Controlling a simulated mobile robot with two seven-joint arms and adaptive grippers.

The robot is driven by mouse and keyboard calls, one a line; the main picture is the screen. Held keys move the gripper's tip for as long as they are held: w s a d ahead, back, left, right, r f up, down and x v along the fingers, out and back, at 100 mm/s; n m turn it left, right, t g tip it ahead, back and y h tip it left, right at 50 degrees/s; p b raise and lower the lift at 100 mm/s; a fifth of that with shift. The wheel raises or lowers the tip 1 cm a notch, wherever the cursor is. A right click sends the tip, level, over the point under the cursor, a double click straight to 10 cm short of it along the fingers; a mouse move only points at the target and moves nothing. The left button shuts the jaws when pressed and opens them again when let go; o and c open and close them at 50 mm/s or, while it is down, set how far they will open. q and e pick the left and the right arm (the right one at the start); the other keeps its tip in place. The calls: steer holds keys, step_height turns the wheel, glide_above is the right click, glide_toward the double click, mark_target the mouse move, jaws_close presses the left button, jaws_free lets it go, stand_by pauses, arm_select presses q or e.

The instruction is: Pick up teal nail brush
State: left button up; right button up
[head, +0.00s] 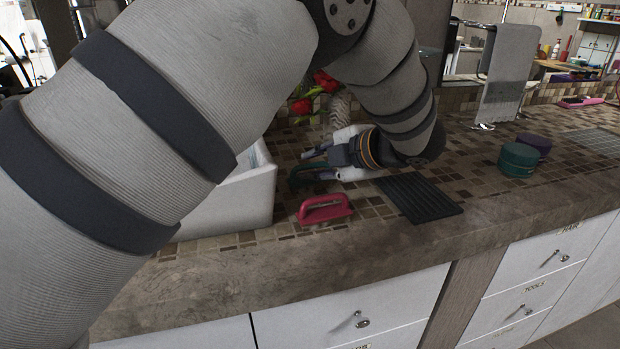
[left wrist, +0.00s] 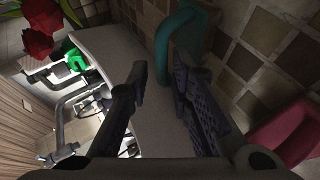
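The teal nail brush (left wrist: 180,38) lies on the tiled counter just beyond my left fingertips in the left wrist view, its arched handle near the white basin's edge. In the head view the brush (head: 299,176) shows only in part, dark, beside the fingers. My left gripper (head: 312,164) points left over the counter; its two fingers (left wrist: 162,80) stand apart with nothing clasped between them. The far part of the brush is in shadow. My right gripper is in neither view.
A red brush (head: 325,208) lies in front of my left gripper. A white basin (head: 245,205) stands to the left, partly behind my arm. Red flowers (head: 322,84) are behind. A black mat (head: 418,196) and a green round container (head: 518,160) lie to the right.

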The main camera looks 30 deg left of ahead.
arm_select(q)
steer(key=shift+a+f, duration=0.15)
steer(key=shift+f, duration=0.15)
jaws_close()
steer(key=shift+r, duration=0.1)
